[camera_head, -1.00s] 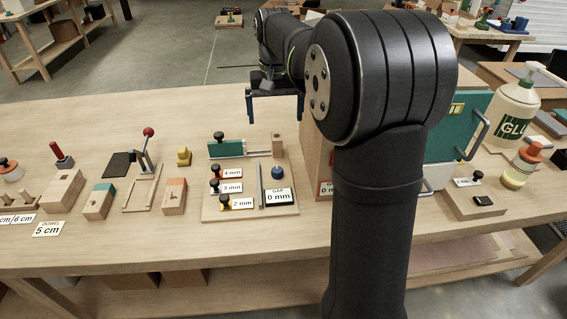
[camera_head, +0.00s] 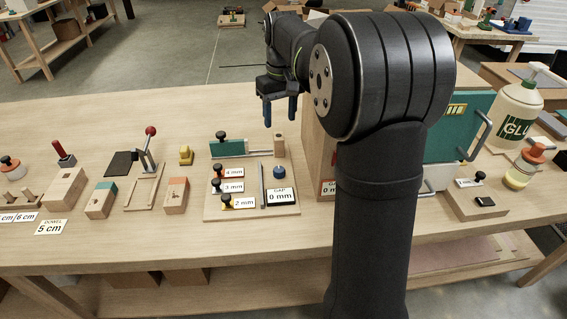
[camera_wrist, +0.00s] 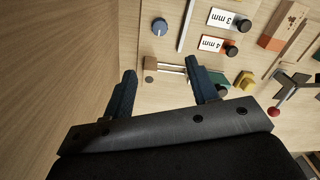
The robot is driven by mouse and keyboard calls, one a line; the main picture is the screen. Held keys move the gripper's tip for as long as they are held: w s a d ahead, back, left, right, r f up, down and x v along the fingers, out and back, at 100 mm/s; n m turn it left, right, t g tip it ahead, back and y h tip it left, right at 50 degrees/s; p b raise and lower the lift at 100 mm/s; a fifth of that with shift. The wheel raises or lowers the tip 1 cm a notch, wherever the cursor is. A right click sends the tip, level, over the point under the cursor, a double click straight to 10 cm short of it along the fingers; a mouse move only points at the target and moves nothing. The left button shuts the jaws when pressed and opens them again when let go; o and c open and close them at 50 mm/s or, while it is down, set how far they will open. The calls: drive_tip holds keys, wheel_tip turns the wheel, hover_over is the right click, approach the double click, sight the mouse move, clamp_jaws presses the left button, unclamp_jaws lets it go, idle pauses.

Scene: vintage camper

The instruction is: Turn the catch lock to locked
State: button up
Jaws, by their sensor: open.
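No part is labelled as the catch lock, so I cannot tell for sure which one it is. A round blue knob (camera_head: 279,172) sits on the wooden gap board (camera_head: 212,212), above the "GAP 0 mm" plate (camera_head: 282,196). In the wrist view the blue knob (camera_wrist: 160,27) shows a pale pointer mark. A small block (camera_head: 470,206) at the right carries a white label and a black knob (camera_head: 479,176). My gripper (camera_head: 280,112) is open and empty, above the bench behind the gap board. In the wrist view its fingers (camera_wrist: 160,72) straddle clear space near the board's end block (camera_wrist: 151,63).
A teal slide (camera_head: 230,149) with a black knob runs along the board's back. A tall wooden cabinet (camera_head: 316,150) with a teal door (camera_head: 470,125) stands right of the board, partly hidden by my arm. A red-knobbed lever clamp (camera_head: 148,155) stands left.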

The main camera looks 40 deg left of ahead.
drive_tip(key=n, duration=0.2)
approach(279, 169)
wheel_tip(279, 169, down, 9)
drive_tip(key=shift+s+f, duration=0.1)
idle(0.3)
drive_tip(key=shift+c, duration=0.2)
drive_tip(key=c, duration=0.9)
